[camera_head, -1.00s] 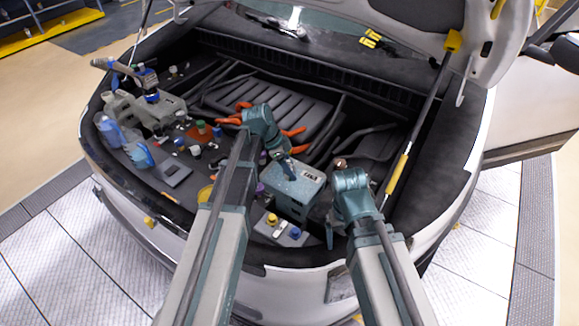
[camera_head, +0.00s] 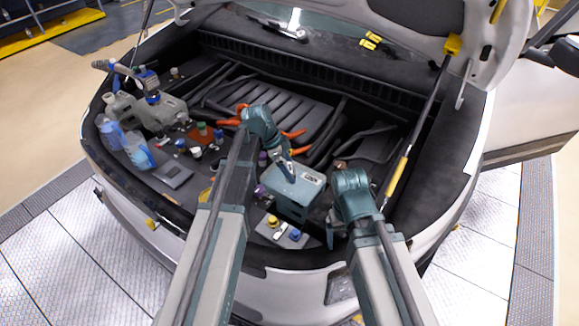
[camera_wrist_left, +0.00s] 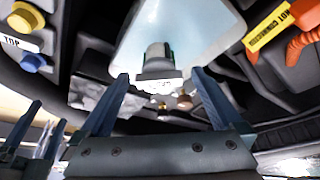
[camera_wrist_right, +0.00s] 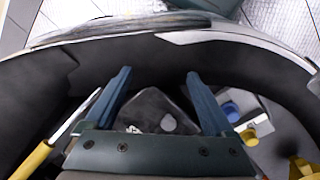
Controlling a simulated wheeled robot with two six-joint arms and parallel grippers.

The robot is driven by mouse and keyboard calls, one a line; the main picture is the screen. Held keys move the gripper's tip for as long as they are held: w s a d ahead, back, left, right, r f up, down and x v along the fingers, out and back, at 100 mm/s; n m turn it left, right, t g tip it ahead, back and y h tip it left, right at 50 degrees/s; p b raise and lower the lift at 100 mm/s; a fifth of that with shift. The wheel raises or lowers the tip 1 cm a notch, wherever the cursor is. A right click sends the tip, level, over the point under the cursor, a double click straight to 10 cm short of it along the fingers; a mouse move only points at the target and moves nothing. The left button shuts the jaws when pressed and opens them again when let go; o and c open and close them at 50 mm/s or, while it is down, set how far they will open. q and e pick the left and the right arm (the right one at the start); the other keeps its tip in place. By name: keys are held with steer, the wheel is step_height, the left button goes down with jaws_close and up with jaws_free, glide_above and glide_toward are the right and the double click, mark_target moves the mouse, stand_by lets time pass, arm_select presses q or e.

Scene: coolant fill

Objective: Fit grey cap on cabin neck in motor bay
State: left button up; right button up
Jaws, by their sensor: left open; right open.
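My left gripper (camera_wrist_left: 160,75) is open and empty in the left wrist view. A dark green-grey neck-like part with a white label (camera_wrist_left: 158,64) shows between its fingers, against a pale bluish tank (camera_wrist_left: 205,35). I cannot tell whether it is the cabin neck. My right gripper (camera_wrist_right: 158,74) is open and empty, pointing down into the bay's front edge. A round pale grey disc (camera_wrist_right: 168,122) lies between its fingers on a dark surface. It may be the grey cap, but I cannot be sure. In the head view both sets of fingertips are hidden behind my arms.
A yellow cap (camera_head: 272,221) and a blue cap (camera_head: 295,235) sit on a grey block at the bay's front. Small bottles and jugs (camera_head: 138,152) crowd the left side. Orange cables (camera_head: 293,134) cross behind my left wrist. A yellow-marked hood strut (camera_head: 399,172) stands right.

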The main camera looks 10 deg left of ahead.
arm_select(q)
steer(key=p+v, duration=1.1)
steer(key=v, duration=0.1)
steer(key=shift+a+r, duration=0.2)
steer(key=shift+r, duration=0.1)
steer(key=shift+s+f, duration=0.1)
steer(key=shift+s, duration=0.05)
steer(key=b+x, duration=1.2)
steer(key=x, duration=0.1)
steer(key=shift+d+f+b, duration=0.2)
steer(key=shift+f+b, duration=0.1)
steer(key=shift+b, duration=0.05)
steer(key=shift+r, duration=0.2)
